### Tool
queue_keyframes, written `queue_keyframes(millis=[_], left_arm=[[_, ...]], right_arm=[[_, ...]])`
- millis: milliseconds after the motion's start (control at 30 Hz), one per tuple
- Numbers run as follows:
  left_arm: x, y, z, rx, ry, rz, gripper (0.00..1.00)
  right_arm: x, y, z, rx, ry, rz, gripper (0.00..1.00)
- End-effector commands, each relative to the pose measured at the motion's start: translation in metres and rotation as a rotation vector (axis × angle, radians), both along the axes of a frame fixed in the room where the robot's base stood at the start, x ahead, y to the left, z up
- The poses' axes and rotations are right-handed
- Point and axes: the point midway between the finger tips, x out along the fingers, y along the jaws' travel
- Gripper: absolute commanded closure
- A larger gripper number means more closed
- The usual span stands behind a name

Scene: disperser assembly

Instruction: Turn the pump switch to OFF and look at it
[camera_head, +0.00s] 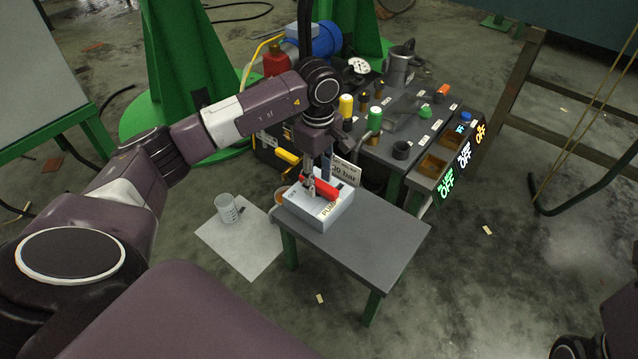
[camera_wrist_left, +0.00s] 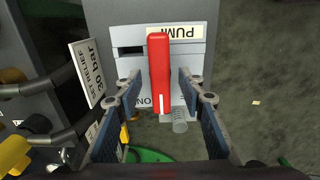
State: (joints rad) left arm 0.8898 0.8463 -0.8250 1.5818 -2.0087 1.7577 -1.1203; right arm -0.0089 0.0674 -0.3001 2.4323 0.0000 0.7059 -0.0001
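The pump switch is a light grey box (camera_head: 325,212) with a red handle (camera_head: 320,187), standing on the small grey table. In the left wrist view the red handle (camera_wrist_left: 158,70) lies lengthwise along the box's pale plate (camera_wrist_left: 188,62). Its white-marked end is beside the letters "ON". The "PUMP" label (camera_wrist_left: 178,32) is upside down there, partly covered by the handle. My left gripper (camera_wrist_left: 157,88) is open, its two fingers on either side of the handle with visible gaps. It is over the box in the head view (camera_head: 320,185). My right gripper is not in view.
A larger bench (camera_head: 400,120) behind holds valves, a jug and glowing signs (camera_head: 447,187), some reading "OFF". A "30 bar" plate (camera_head: 346,170) stands close behind the switch. A clear beaker (camera_head: 228,208) stands on a white sheet (camera_head: 245,250). The small table's right part (camera_head: 385,245) is bare.

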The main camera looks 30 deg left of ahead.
Motion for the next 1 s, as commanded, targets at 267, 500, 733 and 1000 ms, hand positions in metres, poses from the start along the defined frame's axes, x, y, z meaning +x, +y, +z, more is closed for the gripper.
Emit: queue_keyframes(millis=[267,500,733,1000], left_arm=[[0.0001,-0.0006,-0.004,-0.001,0.0,-0.001,0.64],[-0.0002,-0.0007,-0.0039,-0.001,0.0,-0.001,0.85],[-0.0001,-0.0008,-0.0039,-0.002,0.0,-0.001,1.0],[-0.0006,-0.0007,-0.0022,-0.001,0.002,0.041,1.0]], right_arm=[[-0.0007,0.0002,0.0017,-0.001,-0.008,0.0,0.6],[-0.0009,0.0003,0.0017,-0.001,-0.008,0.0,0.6],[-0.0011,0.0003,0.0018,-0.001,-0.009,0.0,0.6],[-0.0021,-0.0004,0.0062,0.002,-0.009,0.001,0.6]])
